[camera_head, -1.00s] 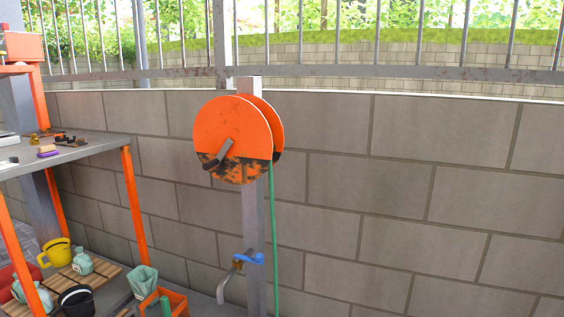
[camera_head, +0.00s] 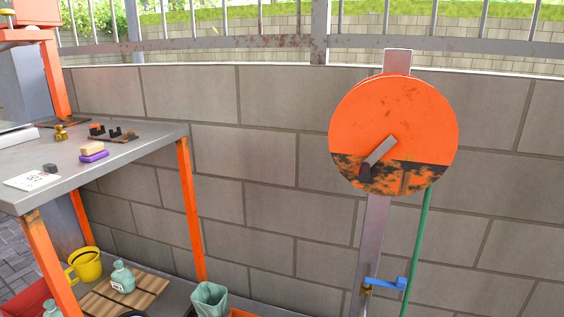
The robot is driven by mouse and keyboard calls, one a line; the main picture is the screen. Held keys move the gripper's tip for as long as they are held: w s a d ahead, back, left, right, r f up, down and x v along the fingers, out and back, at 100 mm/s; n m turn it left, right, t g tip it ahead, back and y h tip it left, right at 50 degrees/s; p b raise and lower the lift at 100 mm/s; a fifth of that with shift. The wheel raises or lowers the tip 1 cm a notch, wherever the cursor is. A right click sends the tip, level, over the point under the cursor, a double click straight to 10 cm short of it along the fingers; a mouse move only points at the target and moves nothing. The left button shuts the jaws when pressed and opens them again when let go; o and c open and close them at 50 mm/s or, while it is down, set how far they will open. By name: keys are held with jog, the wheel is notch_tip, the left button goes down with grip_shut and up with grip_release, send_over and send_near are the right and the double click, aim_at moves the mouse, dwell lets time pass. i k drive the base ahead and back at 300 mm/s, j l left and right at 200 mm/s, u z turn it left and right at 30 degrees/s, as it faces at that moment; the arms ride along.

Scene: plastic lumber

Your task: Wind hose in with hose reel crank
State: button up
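The hose reel (camera_head: 395,120) is an orange disc with a worn, dark lower part, mounted on a grey metal post (camera_head: 372,235) in front of the block wall. Its crank (camera_head: 380,158) is a grey arm on the disc's face, running from the middle down to the left, with a dark handle (camera_head: 366,173) at its end. The green hose (camera_head: 416,250) hangs straight down from the reel's right side. Its lower end is out of view. My gripper is not in view.
A grey workbench (camera_head: 120,148) with orange legs stands at the left, with small items on top. Below it are a yellow mug (camera_head: 85,264), a teal bottle (camera_head: 122,277) and a green bin (camera_head: 209,298). A blue-handled tap (camera_head: 385,283) is low on the post. The wall right of the reel is clear.

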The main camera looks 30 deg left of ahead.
aim_at(364, 175)
jog(key=k+j, duration=0.1)
jog(key=j, duration=1.1)
jog(key=k+j, duration=0.15)
jog(key=j, duration=0.4)
